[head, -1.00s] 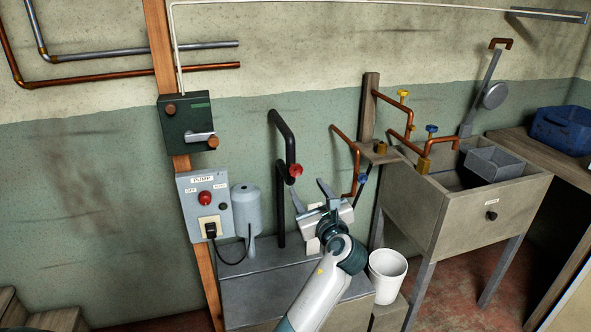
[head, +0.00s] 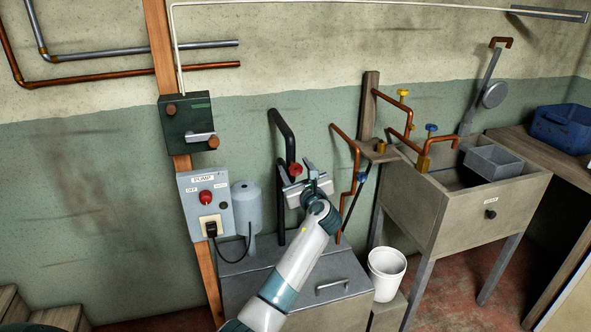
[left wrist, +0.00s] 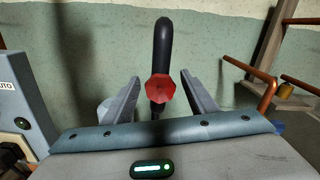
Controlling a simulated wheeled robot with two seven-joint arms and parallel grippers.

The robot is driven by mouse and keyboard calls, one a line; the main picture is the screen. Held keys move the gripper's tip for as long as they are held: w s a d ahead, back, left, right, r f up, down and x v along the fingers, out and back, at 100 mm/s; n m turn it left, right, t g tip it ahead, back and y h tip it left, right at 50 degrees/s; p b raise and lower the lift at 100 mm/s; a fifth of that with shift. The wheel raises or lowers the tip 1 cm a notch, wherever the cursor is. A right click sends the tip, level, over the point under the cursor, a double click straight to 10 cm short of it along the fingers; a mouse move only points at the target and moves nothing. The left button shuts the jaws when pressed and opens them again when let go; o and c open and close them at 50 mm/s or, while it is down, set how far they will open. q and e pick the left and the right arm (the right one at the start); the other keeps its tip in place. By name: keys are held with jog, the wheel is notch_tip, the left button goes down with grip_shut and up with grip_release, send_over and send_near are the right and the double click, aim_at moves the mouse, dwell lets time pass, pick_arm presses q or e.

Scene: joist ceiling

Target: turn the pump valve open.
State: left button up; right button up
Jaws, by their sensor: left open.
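The pump valve has a red knob (head: 296,170) on a thick black pipe (head: 287,138) that rises behind the pump box and bends over at the top. In the left wrist view the red knob (left wrist: 160,88) shows between the two fingers, facing me, with the black pipe (left wrist: 162,45) behind it. My left gripper (head: 297,169) is open, with its fingers on either side of the knob as seen from the wrist. I cannot tell whether a finger touches the knob. My right gripper is not in view.
A grey pump control box (head: 205,203) with a red button hangs left of the pipe, beside a blue-grey tank (head: 246,207). Copper pipes (head: 345,145) with a blue valve run close on the right. A white bucket (head: 386,274) and a stone sink (head: 410,205) stand further right.

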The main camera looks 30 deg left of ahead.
pick_arm(q)
jog(key=shift+c, duration=0.3)
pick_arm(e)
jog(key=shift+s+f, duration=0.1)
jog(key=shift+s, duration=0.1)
pick_arm(q)
jog(key=c, duration=1)
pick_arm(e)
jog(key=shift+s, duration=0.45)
